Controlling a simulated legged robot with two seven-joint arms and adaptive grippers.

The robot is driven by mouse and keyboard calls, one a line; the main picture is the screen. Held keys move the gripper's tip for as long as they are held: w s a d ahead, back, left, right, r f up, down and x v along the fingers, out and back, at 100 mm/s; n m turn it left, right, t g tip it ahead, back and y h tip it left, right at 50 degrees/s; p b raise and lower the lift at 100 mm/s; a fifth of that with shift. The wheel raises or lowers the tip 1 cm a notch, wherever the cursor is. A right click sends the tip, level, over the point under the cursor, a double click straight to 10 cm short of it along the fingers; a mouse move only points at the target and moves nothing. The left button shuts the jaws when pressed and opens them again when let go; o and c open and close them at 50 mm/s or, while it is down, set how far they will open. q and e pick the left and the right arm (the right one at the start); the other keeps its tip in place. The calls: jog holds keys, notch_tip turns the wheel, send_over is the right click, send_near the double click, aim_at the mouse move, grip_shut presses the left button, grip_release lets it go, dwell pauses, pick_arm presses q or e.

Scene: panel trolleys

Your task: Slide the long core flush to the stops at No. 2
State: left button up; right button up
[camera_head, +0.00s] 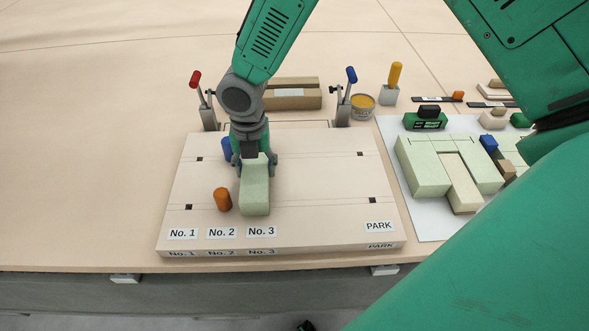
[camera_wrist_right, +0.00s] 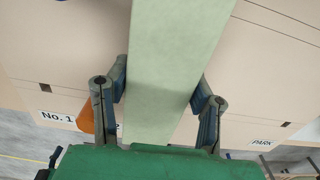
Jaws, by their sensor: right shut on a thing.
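The long pale green core (camera_head: 255,193) lies lengthwise over the board (camera_head: 310,190), its near end above the No. 3 label (camera_head: 261,231). My right gripper (camera_head: 253,160) is shut on it; the wrist view shows a finger on each side of the core (camera_wrist_right: 175,60). An orange round stop (camera_head: 222,199) stands just left of the core near the No. 2 label (camera_head: 222,233), with a narrow gap. A blue round stop (camera_head: 227,148) stands farther back, partly hidden by the gripper. I cannot tell whether the core rests on the board. My left gripper is not in view.
Clamps with red (camera_head: 195,79) and blue (camera_head: 351,75) handles stand behind the board. Right of it, a white sheet (camera_head: 432,222) carries several pale green blocks (camera_head: 422,168). A tin (camera_head: 362,105) stands behind. The board is clear toward PARK (camera_head: 379,226).

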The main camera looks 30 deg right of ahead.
jog(key=shift+w+a+f, duration=0.1)
jog(key=shift+w+a, duration=0.15)
jog(key=shift+a, duration=0.2)
jog(key=shift+w+a, duration=0.2)
jog(key=shift+a, duration=0.25)
jog(key=shift+p, duration=0.3)
jog(key=shift+a+p, duration=0.3)
jog(key=shift+p, duration=0.05)
jog(key=shift+a+p, duration=0.15)
jog(key=shift+p, duration=0.2)
